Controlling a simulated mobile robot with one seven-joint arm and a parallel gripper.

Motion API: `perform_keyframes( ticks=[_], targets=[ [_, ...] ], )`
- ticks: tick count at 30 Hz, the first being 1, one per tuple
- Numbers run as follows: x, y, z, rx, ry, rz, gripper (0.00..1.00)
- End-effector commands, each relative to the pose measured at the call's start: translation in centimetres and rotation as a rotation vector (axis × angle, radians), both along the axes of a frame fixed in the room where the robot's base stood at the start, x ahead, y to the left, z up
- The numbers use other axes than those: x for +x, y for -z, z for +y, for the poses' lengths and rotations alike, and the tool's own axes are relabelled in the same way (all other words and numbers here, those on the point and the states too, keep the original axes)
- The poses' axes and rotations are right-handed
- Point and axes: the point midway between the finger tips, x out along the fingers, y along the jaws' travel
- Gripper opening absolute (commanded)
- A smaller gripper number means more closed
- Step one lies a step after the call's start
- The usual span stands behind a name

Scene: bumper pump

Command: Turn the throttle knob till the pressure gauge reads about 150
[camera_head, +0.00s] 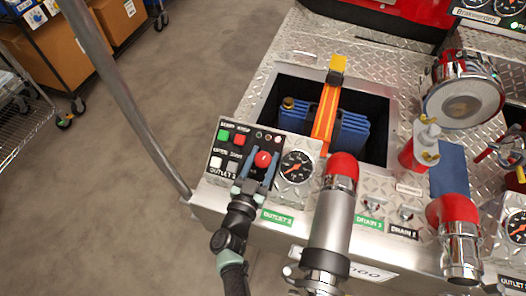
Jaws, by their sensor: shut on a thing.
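The throttle knob (263,159) is a round red knob on the black control panel (225,148) at the left of the pump bumper. My gripper (261,166) reaches up from below and is shut on the knob, with a finger on either side of it. The pressure gauge (297,167) is a round black dial just right of the knob. Its needle shows as an orange-white line pointing to the lower left, but the numbers are too small to read.
A large silver pipe with a red cap (342,166) stands right of my arm. Behind the panel is an open bin (379,108) with a blue hose and an orange strap. A grey rail (115,90) rises at left.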

Motion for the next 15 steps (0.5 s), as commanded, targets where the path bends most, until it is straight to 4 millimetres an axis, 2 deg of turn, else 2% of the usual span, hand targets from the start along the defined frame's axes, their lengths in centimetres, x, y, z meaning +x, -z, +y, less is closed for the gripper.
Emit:
perform_keyframes(
  ticks=[15],
  targets=[
    [-0.02, 0.07, -0.03, 0.090, 0.157, -0.031, 0.00]
  ],
)
